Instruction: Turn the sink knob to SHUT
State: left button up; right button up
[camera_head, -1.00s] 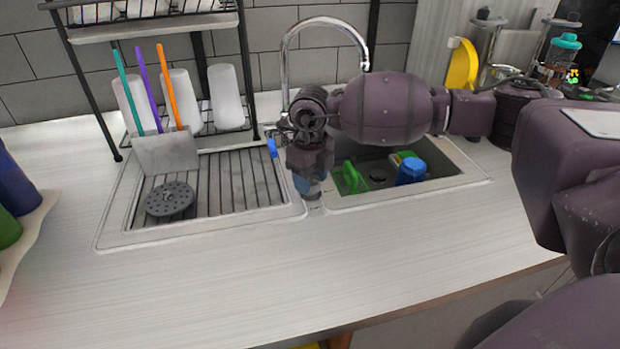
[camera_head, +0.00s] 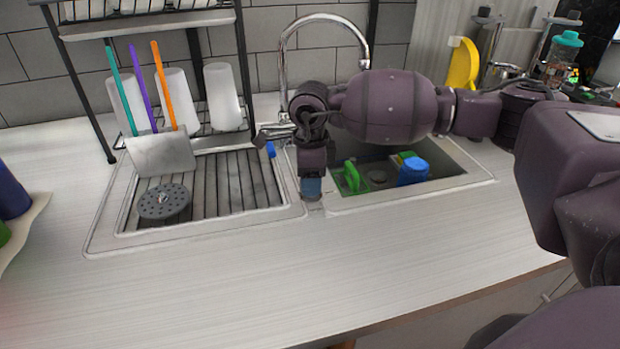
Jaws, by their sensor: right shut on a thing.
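The sink knob (camera_head: 314,209) is a small part on the sink rim between the ribbed drainboard and the basin (camera_head: 440,178). My right gripper (camera_head: 312,190) points down over it and is shut on it. The gripper hides most of the knob, and no markings on it can be read. The tips look blue-grey. My left gripper is not in view.
The chrome faucet (camera_head: 284,62) rises behind my right wrist. A green item (camera_head: 351,178) and a blue item (camera_head: 413,172) are in the basin. The drainboard (camera_head: 235,188) holds a perforated grey disc (camera_head: 164,201). The front counter (camera_head: 300,270) is clear.

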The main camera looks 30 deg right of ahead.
jog(key=shift+r, duration=0.15)
dwell(0.4)
jog(key=o, duration=0.9)
jog(key=shift+o, duration=0.2)
notch_tip(320, 180, up, 11)
jog(key=shift+p, duration=0.3)
